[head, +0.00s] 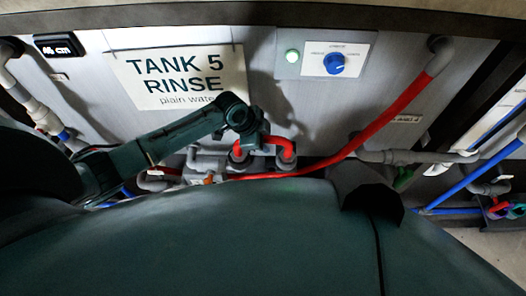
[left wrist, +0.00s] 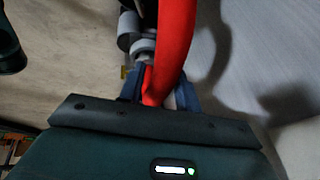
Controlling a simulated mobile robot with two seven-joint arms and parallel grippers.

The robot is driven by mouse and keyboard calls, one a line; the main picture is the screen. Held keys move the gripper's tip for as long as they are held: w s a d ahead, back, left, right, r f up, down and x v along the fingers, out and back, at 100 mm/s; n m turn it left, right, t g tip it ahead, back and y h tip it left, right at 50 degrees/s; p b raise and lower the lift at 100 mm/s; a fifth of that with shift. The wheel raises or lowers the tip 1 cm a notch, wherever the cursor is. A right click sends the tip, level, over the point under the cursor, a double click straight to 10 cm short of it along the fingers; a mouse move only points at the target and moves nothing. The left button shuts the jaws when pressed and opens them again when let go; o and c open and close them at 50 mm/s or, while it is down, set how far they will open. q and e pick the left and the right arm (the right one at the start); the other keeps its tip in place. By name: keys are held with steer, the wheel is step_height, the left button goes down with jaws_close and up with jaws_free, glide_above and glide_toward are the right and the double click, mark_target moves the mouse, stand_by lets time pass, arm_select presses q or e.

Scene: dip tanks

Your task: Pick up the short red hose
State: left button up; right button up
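The short red hose (head: 281,147) is a small bent red piece at the grey pipe fittings under the tank sign in the head view. My left gripper (head: 250,140) is at it, reaching down from the dark arm. In the left wrist view a red hose (left wrist: 177,35) runs from the top edge down between the two fingers of my left gripper (left wrist: 160,92). The fingers stand on either side of it; whether both press on it I cannot tell. My right gripper is in neither view.
A long red hose (head: 385,112) slants from a grey elbow at upper right down to the fittings. A blue knob (head: 334,64) and the rinse sign (head: 180,80) are on the panel. Grey pipes (head: 410,157) and blue pipes lie to the right.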

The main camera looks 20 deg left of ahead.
arm_select(q)
jaws_close()
stand_by(0.9)
steer(key=shift+r, duration=0.1)
